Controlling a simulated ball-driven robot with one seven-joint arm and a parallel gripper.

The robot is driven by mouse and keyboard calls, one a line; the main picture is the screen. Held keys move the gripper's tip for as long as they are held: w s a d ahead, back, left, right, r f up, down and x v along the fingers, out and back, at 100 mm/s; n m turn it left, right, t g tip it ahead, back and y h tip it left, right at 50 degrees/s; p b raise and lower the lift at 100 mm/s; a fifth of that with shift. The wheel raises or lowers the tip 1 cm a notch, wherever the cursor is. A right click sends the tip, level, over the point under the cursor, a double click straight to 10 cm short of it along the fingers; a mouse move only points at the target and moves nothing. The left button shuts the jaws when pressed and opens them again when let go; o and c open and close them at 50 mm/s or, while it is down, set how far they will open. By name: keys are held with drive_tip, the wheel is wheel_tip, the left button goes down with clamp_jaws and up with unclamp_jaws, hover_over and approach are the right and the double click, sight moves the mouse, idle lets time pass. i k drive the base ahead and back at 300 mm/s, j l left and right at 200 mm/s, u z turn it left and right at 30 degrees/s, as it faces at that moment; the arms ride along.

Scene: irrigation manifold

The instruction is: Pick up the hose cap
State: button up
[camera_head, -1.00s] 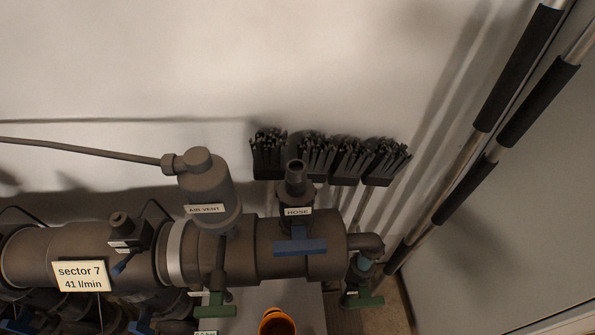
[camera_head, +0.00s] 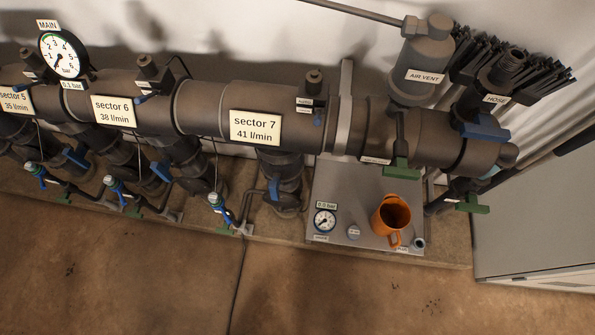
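I cannot pick out the hose cap for certain. The hose outlet (camera_head: 503,68), labelled HOSE, stands upright at the right end of the large pipe, and its threaded top looks open and bare. A small round grey piece (camera_head: 353,231) sits on the grey panel (camera_head: 335,185) below the pipe, too small to identify. A small dark cylinder (camera_head: 419,243) is at the panel's lower right corner, beside a label I cannot read surely. My gripper is not in view.
An orange mug (camera_head: 391,217) stands on the panel near a small gauge (camera_head: 324,221). The air vent (camera_head: 422,62) rises left of the hose outlet. Dark brushes (camera_head: 535,75) hang behind it. A grey cabinet (camera_head: 535,220) stands at right.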

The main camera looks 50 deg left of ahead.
sight(355, 232)
drive_tip(key=k+j+u, duration=0.15)
drive_tip(key=k, duration=0.25)
drive_tip(key=k+j+u, duration=0.2)
drive_tip(key=k+j, duration=0.2)
